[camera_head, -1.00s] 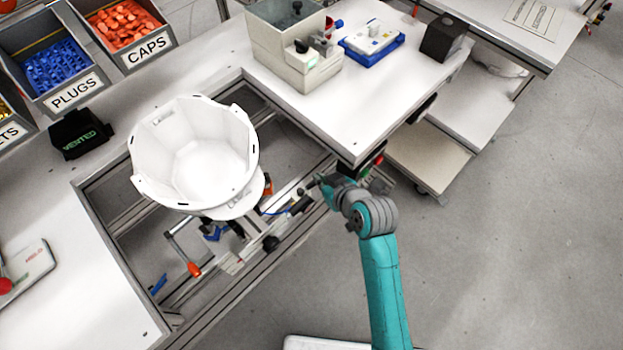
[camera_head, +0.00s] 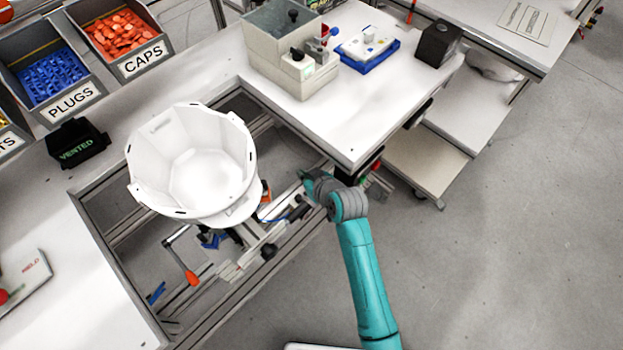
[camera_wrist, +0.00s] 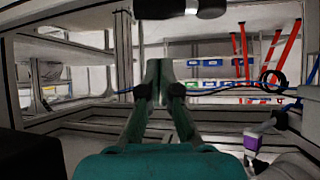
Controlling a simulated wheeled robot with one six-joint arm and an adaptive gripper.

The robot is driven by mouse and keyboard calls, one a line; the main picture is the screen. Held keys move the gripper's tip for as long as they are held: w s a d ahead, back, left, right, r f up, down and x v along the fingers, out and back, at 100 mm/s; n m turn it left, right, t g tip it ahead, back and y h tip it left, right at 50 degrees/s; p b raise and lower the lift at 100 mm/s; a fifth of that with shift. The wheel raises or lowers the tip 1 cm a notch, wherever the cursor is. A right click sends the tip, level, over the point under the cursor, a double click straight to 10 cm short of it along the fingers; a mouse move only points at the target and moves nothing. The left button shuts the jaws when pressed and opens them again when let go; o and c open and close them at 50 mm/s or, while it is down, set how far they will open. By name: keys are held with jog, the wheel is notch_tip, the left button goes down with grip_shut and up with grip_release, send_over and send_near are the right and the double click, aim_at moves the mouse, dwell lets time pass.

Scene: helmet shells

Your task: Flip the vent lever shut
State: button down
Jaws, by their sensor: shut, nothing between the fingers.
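A white faceted helmet shell (camera_head: 192,165) sits open side up on a fixture (camera_head: 245,245) in the frame gap. I cannot pick out the vent lever for certain in either view. A crank arm with an orange grip (camera_head: 192,278) hangs at the fixture's lower left, and a black knob (camera_head: 268,251) is at its right. My gripper (camera_wrist: 158,88) is shut and empty, its fingertips together in the wrist view. In the head view it is small and dark, right of the fixture and below the shell's rim level; contact cannot be told.
The white bench corner (camera_head: 350,150) overhangs close to my wrist. A beige box (camera_head: 290,60) and a blue-and-white device (camera_head: 368,48) stand on it. A black VENTED block (camera_head: 77,143) sits left of the shell.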

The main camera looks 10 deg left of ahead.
jog(key=shift+w+a+f, duration=0.35)
jog(key=shift+w+f, duration=0.1)
jog(key=shift+s+d+f, duration=0.5)
jog(key=shift+s+d, duration=0.1)
jog(key=shift+s, duration=0.1)
jog(key=shift+s+d+f, duration=0.5)
jog(key=shift+s+d, duration=0.05)
jog(key=shift+s, duration=0.15)
jog(key=shift+s+d+m+t+h, duration=0.15)
jog(key=shift+s+m+t+h, duration=0.15)
jog(key=shift+m+t+h, duration=0.35)
jog(key=shift+s+d+m+h, duration=0.2)
jog(key=shift+s+m+h, duration=0.1)
jog(key=shift+s+m, duration=0.2)
jog(key=shift+s+d+m+h, duration=0.15)
jog(key=shift+s+m+h, duration=0.1)
jog(key=shift+s+m, duration=0.25)
jog(key=shift+w+a, duration=0.1)
